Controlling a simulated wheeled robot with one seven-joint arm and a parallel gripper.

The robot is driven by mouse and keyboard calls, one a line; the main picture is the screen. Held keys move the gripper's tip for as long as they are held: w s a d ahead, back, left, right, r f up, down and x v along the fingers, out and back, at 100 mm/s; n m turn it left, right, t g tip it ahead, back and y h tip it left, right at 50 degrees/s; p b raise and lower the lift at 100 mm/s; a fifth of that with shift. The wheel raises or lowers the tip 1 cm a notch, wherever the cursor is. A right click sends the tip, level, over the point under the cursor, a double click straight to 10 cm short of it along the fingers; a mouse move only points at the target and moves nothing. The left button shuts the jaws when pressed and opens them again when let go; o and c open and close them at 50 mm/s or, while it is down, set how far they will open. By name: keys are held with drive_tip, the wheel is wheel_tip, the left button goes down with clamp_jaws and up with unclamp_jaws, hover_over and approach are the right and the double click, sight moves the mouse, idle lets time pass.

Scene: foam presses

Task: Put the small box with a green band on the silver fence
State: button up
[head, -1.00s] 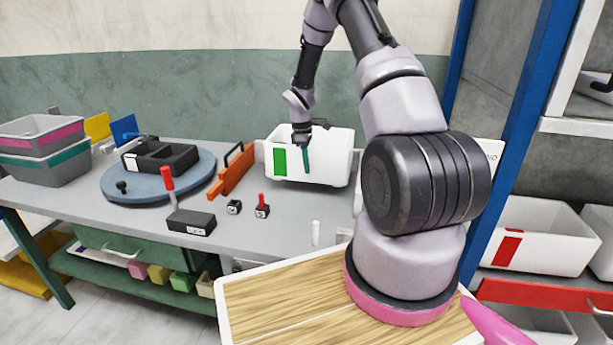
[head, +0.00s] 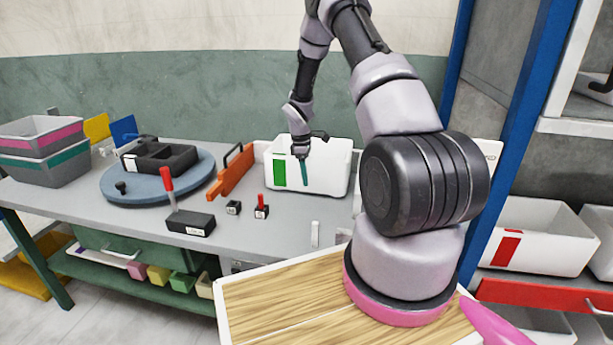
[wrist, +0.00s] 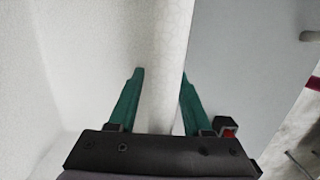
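A white open-topped box (head: 325,180) with a green patch on its front wall is at the back right of the grey bench in the head view. I cannot tell whether it rests on the bench or is just above it. My gripper (head: 304,184) points down at its front wall. I cannot make out a silver fence with certainty.
An orange fence with a black handle (head: 232,172) stands left of the box. A blue-grey turntable (head: 125,190) bears a black fixture. A black block (head: 190,222) and two small cubes lie in front. Grey bins (head: 50,168) are stacked at far left. A blue post (head: 515,120) rises at right.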

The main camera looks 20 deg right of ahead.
drive_tip(key=r, duration=0.8)
drive_tip(key=a+r, duration=0.1)
drive_tip(key=r, duration=0.3)
drive_tip(key=shift+w+a, duration=0.1)
drive_tip(key=shift+w, duration=0.3)
drive_tip(key=s+a+r+m+t, duration=0.25)
drive_tip(key=s+r, duration=0.25)
drive_tip(key=r, duration=0.6)
drive_tip(key=s+a+r+m+t, duration=0.15)
drive_tip(key=s+r+m, duration=0.35)
drive_tip(key=r, duration=0.6)
drive_tip(key=s+a+r+m+t+y, duration=0.1)
drive_tip(key=s+r+m, duration=0.3)
drive_tip(key=s, duration=0.7)
drive_tip(key=s+a+r+m+t+y, duration=0.2)
drive_tip(key=s+r, duration=0.4)
drive_tip(key=s, duration=0.5)
drive_tip(key=shift+s+a+m+t, duration=0.2)
drive_tip(key=shift+a+m+t, duration=0.3)
drive_tip(key=shift+a+m, duration=0.5)
